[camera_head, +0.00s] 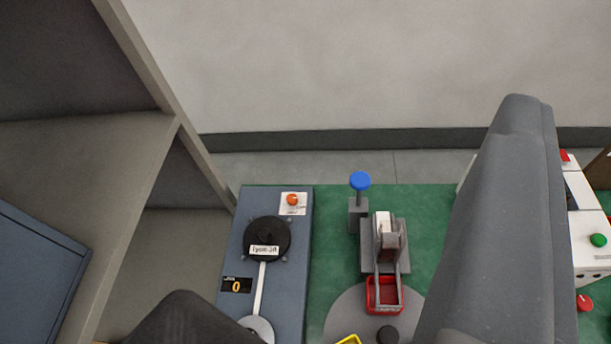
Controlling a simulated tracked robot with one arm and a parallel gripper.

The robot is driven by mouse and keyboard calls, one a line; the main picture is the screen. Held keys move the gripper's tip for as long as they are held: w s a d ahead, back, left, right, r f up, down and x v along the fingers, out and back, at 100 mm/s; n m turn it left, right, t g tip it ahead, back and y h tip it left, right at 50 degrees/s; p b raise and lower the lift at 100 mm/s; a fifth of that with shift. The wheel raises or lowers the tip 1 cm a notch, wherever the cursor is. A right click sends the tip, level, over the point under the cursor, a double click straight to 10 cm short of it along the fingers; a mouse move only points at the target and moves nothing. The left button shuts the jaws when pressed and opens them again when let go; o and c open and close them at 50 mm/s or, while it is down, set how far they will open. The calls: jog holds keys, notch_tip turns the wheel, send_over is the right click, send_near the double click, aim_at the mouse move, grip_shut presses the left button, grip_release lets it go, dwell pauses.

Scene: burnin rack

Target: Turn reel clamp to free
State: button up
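A small orange knob (292,199) sits on a white labelled plate (293,211) at the far end of a blue-grey panel (301,240); it looks like the reel clamp, but its lettering is too small to read. A black round reel (278,232) with a white label lies on the panel just below the knob. A large grey part of mine (490,240) rises at the right, and a dark part of mine (178,322) shows at the bottom left. I cannot make out clear fingertips, or whether the gripper is open. Nothing of mine touches the knob.
A white strip (260,290) runs from the reel to a grey disc; a counter (236,285) reads 0. To the right on the green mat (335,260) stand a blue-topped post (360,181) and a fixture with a red tray (383,308). A grey shelf (150,240) borders the left.

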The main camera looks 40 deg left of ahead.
jog(key=shift+w+d+r, duration=0.1)
jog(key=shift+w, duration=0.25)
